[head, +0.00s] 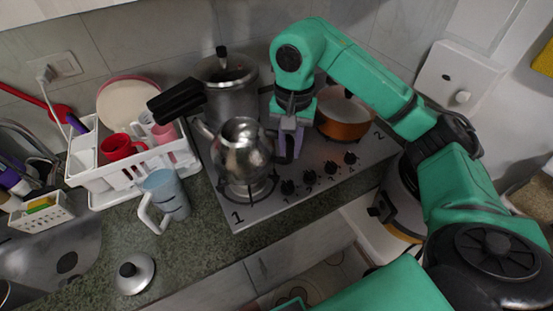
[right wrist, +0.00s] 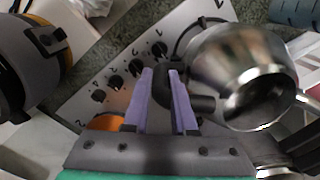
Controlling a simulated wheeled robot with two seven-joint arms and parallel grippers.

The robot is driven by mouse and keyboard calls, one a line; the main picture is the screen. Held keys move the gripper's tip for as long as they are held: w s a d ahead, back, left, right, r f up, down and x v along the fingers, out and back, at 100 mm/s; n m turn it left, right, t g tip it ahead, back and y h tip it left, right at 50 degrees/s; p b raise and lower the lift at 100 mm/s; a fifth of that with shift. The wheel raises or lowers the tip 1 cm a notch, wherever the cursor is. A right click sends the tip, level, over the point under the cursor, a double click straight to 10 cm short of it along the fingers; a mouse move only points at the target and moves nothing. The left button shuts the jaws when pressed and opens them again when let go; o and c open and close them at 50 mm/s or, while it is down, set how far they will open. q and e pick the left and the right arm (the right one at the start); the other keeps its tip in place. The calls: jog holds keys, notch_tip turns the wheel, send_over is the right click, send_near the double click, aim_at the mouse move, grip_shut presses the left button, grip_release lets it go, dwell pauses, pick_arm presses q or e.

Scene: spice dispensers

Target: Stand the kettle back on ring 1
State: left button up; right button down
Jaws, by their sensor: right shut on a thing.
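The shiny steel kettle (head: 243,152) is lidless and looks upright over ring 1 (head: 258,192), at the front left of the hob (head: 300,200). Part of the ring shows under its base; I cannot tell whether the base touches it. My right gripper (head: 291,152) is at the kettle's right side, shut on its black handle. In the right wrist view, the purple fingers (right wrist: 164,92) close around the dark handle (right wrist: 180,92), with the kettle (right wrist: 243,78) to their right. My left gripper is not in view.
A pressure cooker (head: 232,88) stands right behind the kettle, and an orange pan (head: 343,125) stands at the back right. A blue-grey jug (head: 168,192), a white dish rack (head: 130,180) and a lid (head: 134,272) are on the counter to the left. Knobs (head: 310,177) line the hob's front.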

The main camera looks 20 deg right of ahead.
aim_at(288, 162)
notch_tip(288, 162, down, 3)
jog(key=shift+r+p, duration=0.1)
jog(key=shift+p, duration=0.35)
jog(key=shift+w+f, duration=0.3)
jog(key=shift+f, duration=0.6)
jog(key=shift+w+f, duration=0.25)
jog(key=shift+s, duration=0.15)
jog(key=shift+s+f, duration=0.1)
jog(key=shift+s, duration=0.05)
jog(key=shift+f+b, duration=0.2)
jog(key=shift+b, duration=0.2)
jog(key=shift+f, duration=0.25)
jog(key=c, duration=0.7)
grip_release()
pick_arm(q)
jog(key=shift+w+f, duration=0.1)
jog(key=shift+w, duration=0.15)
